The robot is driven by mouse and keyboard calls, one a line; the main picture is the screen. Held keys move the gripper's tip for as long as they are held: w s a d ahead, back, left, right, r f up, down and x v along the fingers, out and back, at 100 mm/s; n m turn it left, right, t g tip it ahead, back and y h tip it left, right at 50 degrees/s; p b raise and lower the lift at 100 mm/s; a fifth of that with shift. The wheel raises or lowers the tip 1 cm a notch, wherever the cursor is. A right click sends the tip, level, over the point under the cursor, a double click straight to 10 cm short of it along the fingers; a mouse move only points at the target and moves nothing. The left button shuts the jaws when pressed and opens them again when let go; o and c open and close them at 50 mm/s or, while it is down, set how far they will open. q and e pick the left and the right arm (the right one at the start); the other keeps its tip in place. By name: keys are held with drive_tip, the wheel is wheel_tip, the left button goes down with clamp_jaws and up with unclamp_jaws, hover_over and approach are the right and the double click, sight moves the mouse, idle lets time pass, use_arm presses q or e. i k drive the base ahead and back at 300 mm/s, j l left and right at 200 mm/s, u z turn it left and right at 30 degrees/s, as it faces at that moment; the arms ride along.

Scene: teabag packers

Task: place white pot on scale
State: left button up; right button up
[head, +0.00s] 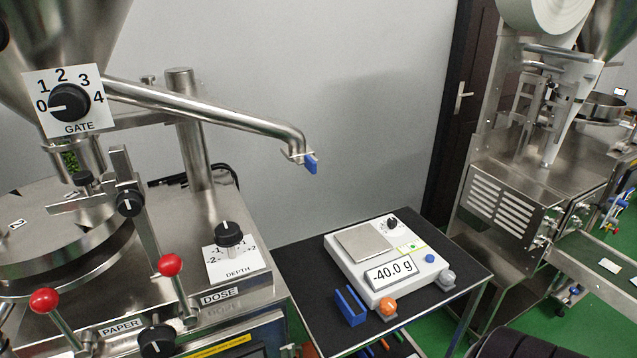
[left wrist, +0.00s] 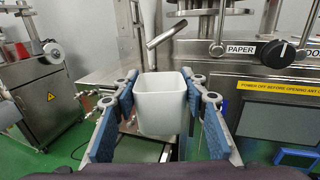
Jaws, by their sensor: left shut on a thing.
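The white pot (left wrist: 162,108) shows in the left wrist view, a plain square-sided cup with rounded corners, held upright. My left gripper (left wrist: 165,88) is shut on it, with blue-padded fingers on either side. Neither the pot nor my left gripper shows in the head view. The scale (head: 348,262) stands on a black-topped table in the head view, its square metal plate (head: 364,243) bare and its display reading -40.0 g. My right gripper is in neither view.
On the black table (head: 312,257), a blue holder (head: 351,307), an orange knob-like item (head: 388,306) and a grey one (head: 447,279) sit around the scale's front. A steel machine with a spout (head: 290,135) stands left, another machine (head: 505,210) right.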

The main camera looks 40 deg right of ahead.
sight(364, 241)
drive_tip(key=z, duration=1.5)
